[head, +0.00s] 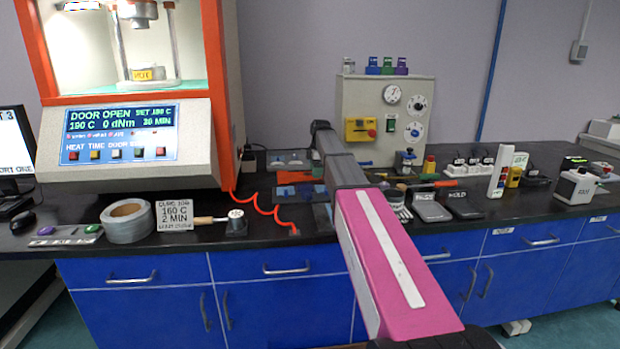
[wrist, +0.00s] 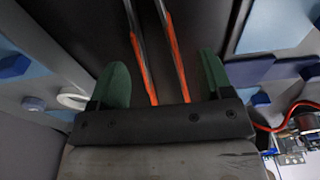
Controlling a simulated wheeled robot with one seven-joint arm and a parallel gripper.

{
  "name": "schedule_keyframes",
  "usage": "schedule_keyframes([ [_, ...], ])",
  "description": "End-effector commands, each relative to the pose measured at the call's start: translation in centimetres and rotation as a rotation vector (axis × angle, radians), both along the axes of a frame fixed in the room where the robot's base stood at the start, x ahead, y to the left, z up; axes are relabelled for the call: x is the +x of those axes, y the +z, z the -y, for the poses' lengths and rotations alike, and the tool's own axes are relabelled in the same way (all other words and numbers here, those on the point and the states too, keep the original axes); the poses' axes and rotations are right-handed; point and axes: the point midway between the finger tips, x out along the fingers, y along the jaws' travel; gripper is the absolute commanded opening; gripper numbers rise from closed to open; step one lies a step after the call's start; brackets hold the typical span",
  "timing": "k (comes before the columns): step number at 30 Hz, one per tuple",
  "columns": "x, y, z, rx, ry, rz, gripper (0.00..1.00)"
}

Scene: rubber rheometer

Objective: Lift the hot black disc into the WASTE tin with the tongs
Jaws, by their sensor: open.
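In the wrist view, my gripper (wrist: 162,62) is open, with its two green fingers spread wide. The tongs (wrist: 180,72), two metal arms with orange grips, lie between the fingers in that picture, apart from both. I cannot tell how far below the fingers they are. In the head view, my pink and grey arm reaches over the bench and hides the gripper. The hot black disc cannot be made out; the open rheometer chamber shows a yellow HOT label (head: 148,74) on its lower part. I cannot pick out the WASTE tin.
The rheometer (head: 130,140) stands at the left, its screen reading DOOR OPEN and 190 C. A tape roll (head: 127,222) and a cure sign (head: 175,216) sit in front. A grey panel (head: 360,100) with dials stands behind my arm. Dark plates (head: 465,204) lie right of it.

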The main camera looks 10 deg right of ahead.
Motion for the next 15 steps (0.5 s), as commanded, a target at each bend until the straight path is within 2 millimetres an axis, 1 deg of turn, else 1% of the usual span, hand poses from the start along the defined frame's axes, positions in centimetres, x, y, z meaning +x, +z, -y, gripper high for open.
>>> schedule_keyframes([
  [1, -0.03, -0.47, -0.06, 0.000, 0.000, -0.001, 0.73],
  [4, -0.01, -0.98, -0.11, 0.000, 0.000, 0.000, 0.73],
  [13, 0.01, -1.19, -0.13, 0.000, 0.000, 0.001, 0.73],
  [14, 0.01, -1.18, -0.13, 0.000, 0.000, 0.001, 0.70],
  [15, 0.01, -1.18, -0.13, 0.000, 0.000, 0.001, 0.57],
])
